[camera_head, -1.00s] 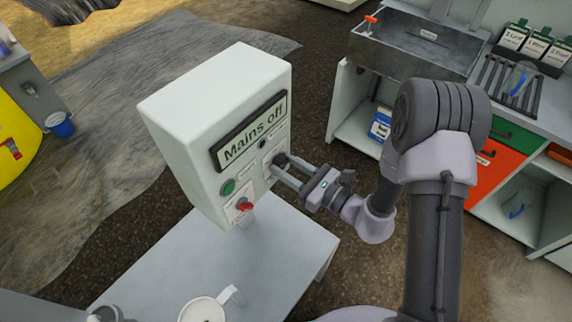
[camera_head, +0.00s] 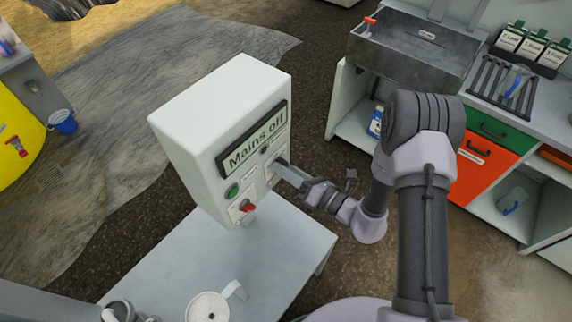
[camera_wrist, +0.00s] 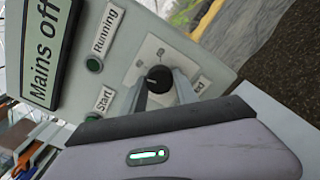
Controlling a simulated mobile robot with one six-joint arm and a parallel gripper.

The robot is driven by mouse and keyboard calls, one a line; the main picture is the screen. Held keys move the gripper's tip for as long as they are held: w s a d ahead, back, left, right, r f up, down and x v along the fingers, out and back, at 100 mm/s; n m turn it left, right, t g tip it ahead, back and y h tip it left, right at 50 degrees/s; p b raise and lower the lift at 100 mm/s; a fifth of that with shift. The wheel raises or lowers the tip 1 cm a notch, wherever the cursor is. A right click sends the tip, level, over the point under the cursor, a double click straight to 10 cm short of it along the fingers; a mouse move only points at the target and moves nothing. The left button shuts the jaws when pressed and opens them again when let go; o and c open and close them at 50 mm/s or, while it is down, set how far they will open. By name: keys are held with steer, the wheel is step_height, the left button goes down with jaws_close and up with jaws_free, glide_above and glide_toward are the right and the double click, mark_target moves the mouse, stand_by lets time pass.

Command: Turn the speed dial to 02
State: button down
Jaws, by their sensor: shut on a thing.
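The white control box (camera_head: 185,150) stands on a grey table and its display (camera_head: 254,140) reads "Mains off". In the wrist view the display (camera_wrist: 45,50) shows rotated. The black round speed dial (camera_wrist: 158,78) sits on a pale plate on the box's front; the end of its label shows as "ed". My gripper (camera_head: 280,167) reaches the box front from the right. In the wrist view its two fingers (camera_wrist: 160,88) close on the dial from both sides. In the head view the fingers hide the dial. The dial's scale marks are too small to read.
Beside the dial are a dark green Running lamp (camera_wrist: 93,63) and a green Start button (camera_wrist: 92,117). A red knob (camera_head: 248,206) sits low on the box front. A white jug (camera_head: 210,306) stands on the table (camera_head: 270,245). A sink bench (camera_head: 410,55) stands behind.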

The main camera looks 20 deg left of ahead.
steer(key=shift+m+p, duration=0.6)
steer(key=shift+m, duration=1)
steer(key=c, duration=0.9)
jaws_free()
steer(key=shift+c, duration=0.2)
steer(key=shift+d, duration=0.1)
steer(key=p+v, duration=0.2)
steer(key=v, duration=1.5)
steer(key=shift+s, duration=0.2)
steer(key=shift+d, duration=0.1)
